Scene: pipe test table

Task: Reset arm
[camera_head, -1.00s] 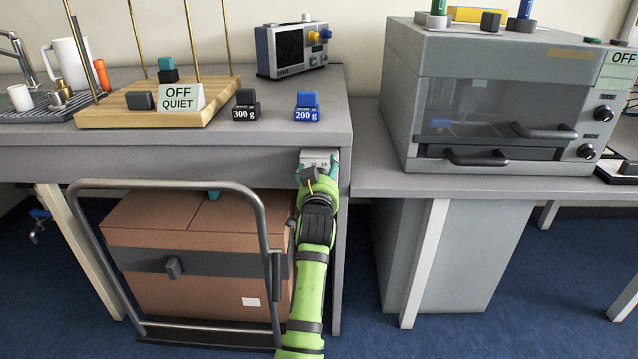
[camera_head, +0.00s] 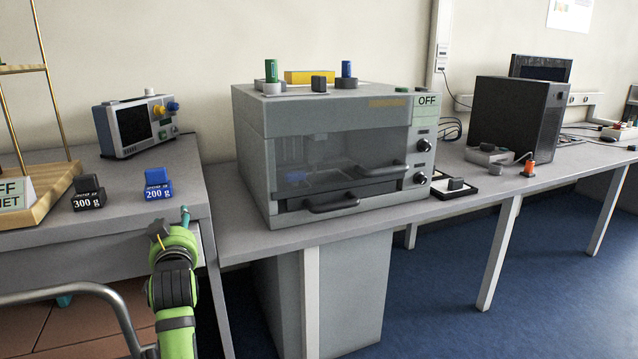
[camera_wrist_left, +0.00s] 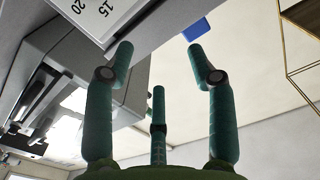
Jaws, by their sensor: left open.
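My left gripper (camera_head: 172,228) is in front of the right front end of the left table (camera_head: 120,228), below the blue 200 g weight (camera_head: 158,185). In the left wrist view its teal fingers (camera_wrist_left: 160,62) are spread apart with nothing between them. A white label (camera_wrist_left: 105,15) with the numbers 15 and 20 lies just beyond the fingertips there. In the head view the arm hides this label. A blue block (camera_wrist_left: 196,29) also shows in the wrist view, beyond the right finger. My right gripper is in neither view.
A dark 300 g weight (camera_head: 88,194) stands left of the blue one. A bench device with a screen (camera_head: 137,124) is behind them. A grey oven (camera_head: 340,125) marked OFF stands on the right table (camera_head: 236,247). A curved metal handle (camera_head: 75,290) is left of my arm.

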